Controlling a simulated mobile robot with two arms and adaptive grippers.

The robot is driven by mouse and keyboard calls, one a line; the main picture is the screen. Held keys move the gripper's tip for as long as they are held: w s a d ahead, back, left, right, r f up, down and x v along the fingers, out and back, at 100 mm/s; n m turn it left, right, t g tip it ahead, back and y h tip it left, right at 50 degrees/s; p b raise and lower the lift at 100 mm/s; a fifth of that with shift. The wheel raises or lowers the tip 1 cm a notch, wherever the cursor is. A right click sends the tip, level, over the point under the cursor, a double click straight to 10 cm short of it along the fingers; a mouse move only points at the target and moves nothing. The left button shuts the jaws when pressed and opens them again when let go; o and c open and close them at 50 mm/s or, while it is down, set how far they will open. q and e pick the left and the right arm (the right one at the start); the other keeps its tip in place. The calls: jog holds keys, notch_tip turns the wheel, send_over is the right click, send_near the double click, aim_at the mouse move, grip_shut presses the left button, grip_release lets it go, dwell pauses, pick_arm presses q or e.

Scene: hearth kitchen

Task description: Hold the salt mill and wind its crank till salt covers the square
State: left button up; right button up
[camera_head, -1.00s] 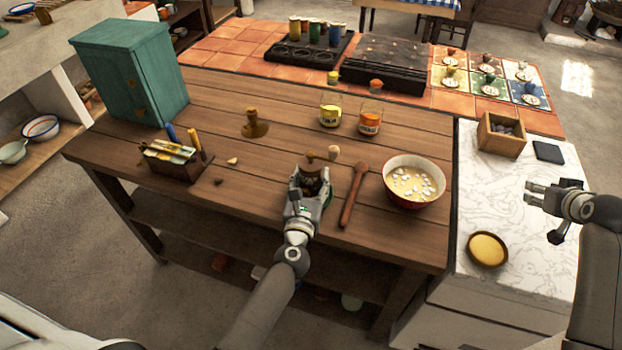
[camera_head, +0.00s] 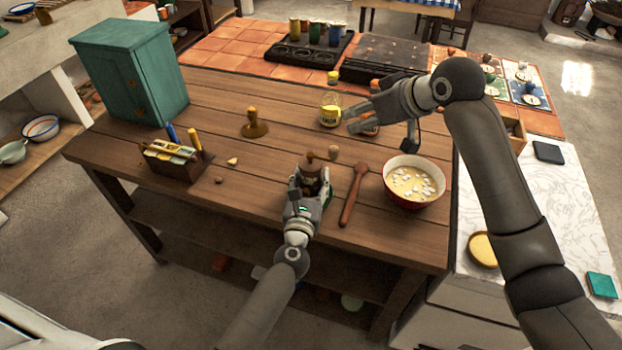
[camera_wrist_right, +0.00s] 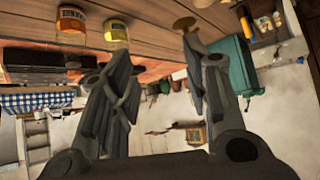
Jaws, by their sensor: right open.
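The salt mill (camera_head: 311,172), small and dark with a wooden top, stands upright near the front of the wooden table in the head view. My right gripper (camera_head: 358,118) is open and empty, above the table behind and to the right of the mill. Its spread fingers also show in the right wrist view (camera_wrist_right: 160,70). I cannot tell which square is meant, and no salt shows.
A bowl (camera_head: 413,184) and a wooden spoon (camera_head: 353,195) lie right of the mill. A yellow jar (camera_head: 330,112) stands behind it. A wooden stamp (camera_head: 254,125), tool box (camera_head: 177,164) and teal cabinet (camera_head: 130,75) are to the left. My right arm crosses above the marble counter (camera_head: 560,215).

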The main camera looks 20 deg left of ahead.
jog(key=r+n+g, duration=0.1)
jog(key=n, duration=0.1)
send_over(337, 150)
jog(key=shift+r, duration=0.1)
jog(key=shift+a, duration=0.1)
jog(key=shift+f, duration=4.5)
jog(key=c, duration=0.8)
